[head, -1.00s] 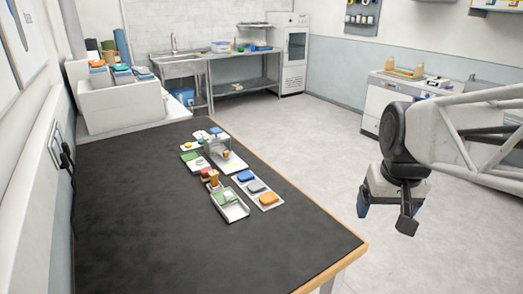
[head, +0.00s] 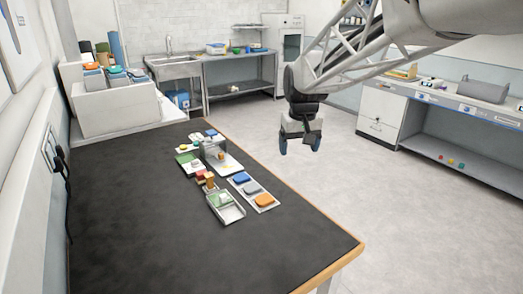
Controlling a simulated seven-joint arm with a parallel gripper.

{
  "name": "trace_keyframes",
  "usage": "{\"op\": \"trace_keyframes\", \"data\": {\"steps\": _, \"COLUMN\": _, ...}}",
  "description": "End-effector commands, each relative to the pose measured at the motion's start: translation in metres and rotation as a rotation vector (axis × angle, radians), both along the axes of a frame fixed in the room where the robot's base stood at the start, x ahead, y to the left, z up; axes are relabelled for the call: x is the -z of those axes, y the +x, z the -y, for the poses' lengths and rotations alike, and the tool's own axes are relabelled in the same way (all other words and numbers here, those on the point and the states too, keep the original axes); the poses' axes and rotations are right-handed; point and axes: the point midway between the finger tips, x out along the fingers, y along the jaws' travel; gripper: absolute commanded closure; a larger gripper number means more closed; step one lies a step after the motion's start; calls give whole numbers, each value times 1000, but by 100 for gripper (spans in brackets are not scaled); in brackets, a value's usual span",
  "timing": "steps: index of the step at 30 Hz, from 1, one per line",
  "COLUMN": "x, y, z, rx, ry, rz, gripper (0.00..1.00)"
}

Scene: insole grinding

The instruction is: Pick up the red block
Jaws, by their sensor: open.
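A small red block (head: 201,175) stands on the dark table, near the middle of the group of small items. A tan-brown block (head: 209,181) is right beside it; I cannot tell whether they touch. My gripper (head: 299,146) is open and empty, with its fingers pointing down. It hangs in the air to the right of the table's far part, up and to the right of the red block in the picture and well apart from it.
The black table (head: 150,225) has a wooden edge and is bare toward the front. A tray with a green item (head: 223,200) lies just in front of the blocks. A white tray (head: 268,207) holds blue, grey and orange pads. A small grey stand (head: 213,146) is behind.

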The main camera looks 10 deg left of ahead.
Motion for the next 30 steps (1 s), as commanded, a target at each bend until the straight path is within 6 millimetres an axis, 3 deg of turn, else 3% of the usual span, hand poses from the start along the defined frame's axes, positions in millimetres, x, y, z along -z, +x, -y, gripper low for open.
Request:
{"op": "trace_keyframes", "data": {"steps": 3, "x": 9, "y": 24, "z": -29, "rx": -35, "ry": -4, "rz": -11, "gripper": 17}}
{"op": "trace_keyframes", "data": {"steps": 15, "x": 45, "y": 89, "z": -130, "rx": -144, "ry": -17, "rz": -40, "gripper": 17}}
{"op": "trace_keyframes", "data": {"steps": 30, "x": 114, "y": 143, "z": -268, "rx": -282, "ry": -36, "rz": -75, "gripper": 17}}
